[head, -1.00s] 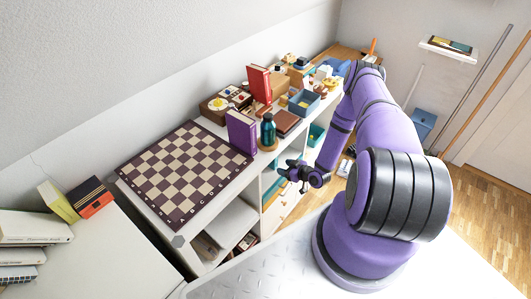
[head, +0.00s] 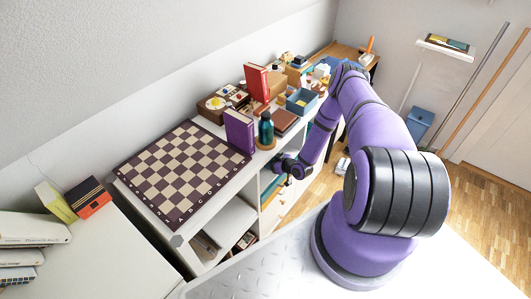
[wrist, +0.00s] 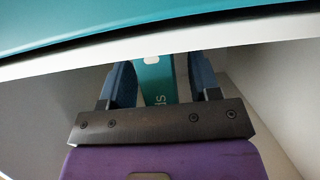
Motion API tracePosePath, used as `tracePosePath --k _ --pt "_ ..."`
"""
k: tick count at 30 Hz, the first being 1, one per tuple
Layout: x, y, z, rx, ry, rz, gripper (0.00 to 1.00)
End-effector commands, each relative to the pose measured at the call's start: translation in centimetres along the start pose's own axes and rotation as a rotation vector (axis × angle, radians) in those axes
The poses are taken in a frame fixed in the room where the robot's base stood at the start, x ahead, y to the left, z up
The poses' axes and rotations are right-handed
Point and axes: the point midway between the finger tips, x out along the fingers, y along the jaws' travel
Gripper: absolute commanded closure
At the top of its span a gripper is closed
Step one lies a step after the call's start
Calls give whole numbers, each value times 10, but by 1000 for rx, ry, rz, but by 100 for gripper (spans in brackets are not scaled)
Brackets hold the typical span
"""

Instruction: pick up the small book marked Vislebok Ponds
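The small book (wrist: 160,85) is teal, with a white mark and the letters "ds" showing in the wrist view; the rest of its title is hidden. It stands in a white compartment, partly behind my gripper. My gripper (wrist: 158,85) is open, with one finger on each side of the book. The left finger looks close to the book's left edge, and a narrow gap shows on the right. In the head view my gripper (head: 279,164) is at the shelf front, its fingertips hidden.
A white shelf edge (wrist: 220,38) with a teal surface (wrist: 120,20) above it crosses over my gripper. The white unit (head: 178,238) carries a chessboard (head: 185,170), a purple book (head: 239,131), a teal bottle (head: 266,129) and a blue bin (head: 301,102).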

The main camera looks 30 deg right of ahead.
Motion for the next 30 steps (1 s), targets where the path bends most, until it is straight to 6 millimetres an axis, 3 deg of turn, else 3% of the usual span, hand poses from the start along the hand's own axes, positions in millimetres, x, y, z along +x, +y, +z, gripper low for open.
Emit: tracePosePath --k 1,7,22,28,30 --pt "0 0 0 0 0 0 54" --pt "0 0 0 -1 0 0 100" --pt "-4 1 -12 -2 2 0 100" --pt "-15 1 -36 -2 1 0 100" --pt "-30 1 -26 0 -2 1 100"
